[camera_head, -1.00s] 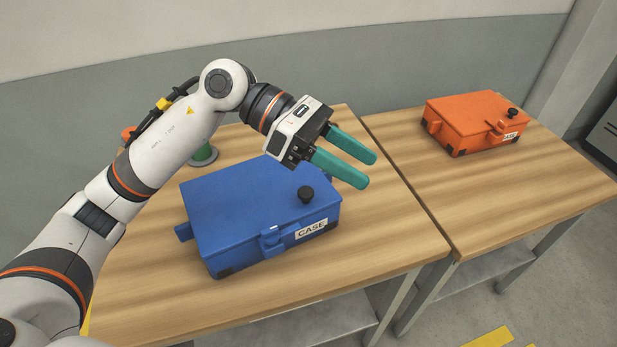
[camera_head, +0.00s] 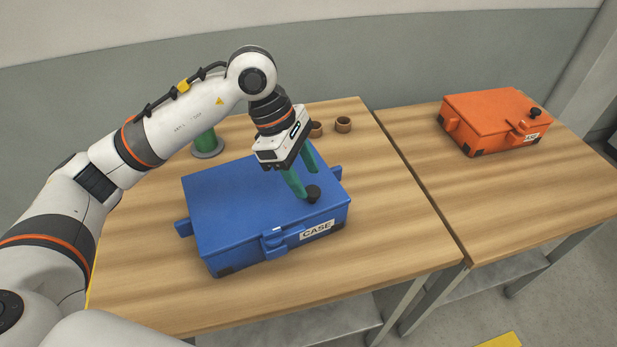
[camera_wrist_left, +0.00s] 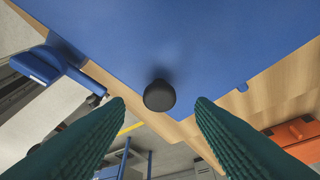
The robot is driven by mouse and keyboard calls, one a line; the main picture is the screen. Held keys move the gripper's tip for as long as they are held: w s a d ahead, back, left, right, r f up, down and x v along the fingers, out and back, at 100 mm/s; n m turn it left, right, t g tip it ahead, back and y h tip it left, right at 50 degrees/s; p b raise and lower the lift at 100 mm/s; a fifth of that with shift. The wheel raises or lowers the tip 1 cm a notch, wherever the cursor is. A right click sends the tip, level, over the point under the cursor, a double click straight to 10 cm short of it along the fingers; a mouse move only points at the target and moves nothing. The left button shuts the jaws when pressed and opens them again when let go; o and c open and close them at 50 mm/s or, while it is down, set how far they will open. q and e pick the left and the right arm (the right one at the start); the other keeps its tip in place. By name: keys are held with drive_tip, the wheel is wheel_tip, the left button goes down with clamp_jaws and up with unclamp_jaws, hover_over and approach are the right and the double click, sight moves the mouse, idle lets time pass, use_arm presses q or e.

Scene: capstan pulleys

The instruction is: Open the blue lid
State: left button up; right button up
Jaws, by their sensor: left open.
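The blue case stands on the near wooden table with its blue lid (camera_head: 235,205) shut. A black knob (camera_head: 313,193) sits on the lid near its front right corner. A blue latch (camera_head: 273,240) is on the front face beside a white CASE label (camera_head: 317,230). My left gripper (camera_head: 307,182) is open, with its green fingers pointing down above the lid at the knob. In the left wrist view the knob (camera_wrist_left: 159,95) lies between and beyond the two fingertips, over the blue lid (camera_wrist_left: 190,40). I cannot tell whether a finger touches it. My right gripper is not in view.
An orange case (camera_head: 492,118) with its own black knob stands on the second table to the right. A green cylinder (camera_head: 206,142) and two small brown rings (camera_head: 343,124) stand behind the blue case. Bare wood (camera_head: 390,200) lies right of the case.

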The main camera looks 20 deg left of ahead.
use_arm(q)
drive_tip(key=shift+x, duration=1.3)
clamp_jaws()
